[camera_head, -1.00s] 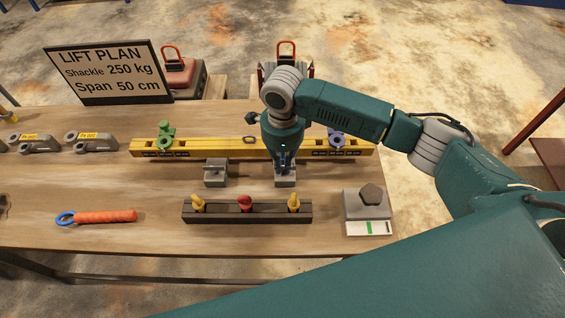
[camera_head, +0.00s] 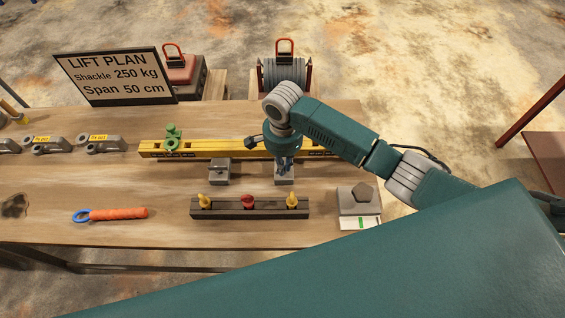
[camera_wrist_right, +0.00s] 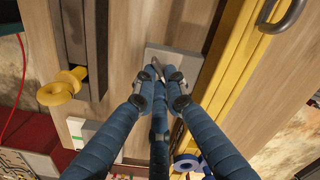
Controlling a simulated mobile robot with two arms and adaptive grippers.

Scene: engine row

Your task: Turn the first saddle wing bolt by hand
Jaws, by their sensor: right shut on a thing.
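My right gripper (camera_head: 284,168) points down at the right grey block (camera_head: 284,181) in front of the yellow beam. In the right wrist view its blue fingers (camera_wrist_right: 160,78) close together over the square grey top of that block (camera_wrist_right: 190,62). They are shut on a small part there, which I take for the wing bolt; the fingers hide most of it, so its shape and angle cannot be told. A second grey block (camera_head: 219,174) stands to the left. The green saddle (camera_head: 172,138) sits on the beam's left end. My left gripper is not in view.
The yellow beam (camera_head: 205,151) lies just behind the blocks. A dark rack (camera_head: 226,210) with yellow and red pegs stands in front. A grey unit with a dark hexagonal piece (camera_head: 352,206) is at right. A red-orange handle (camera_head: 120,214) lies at front left.

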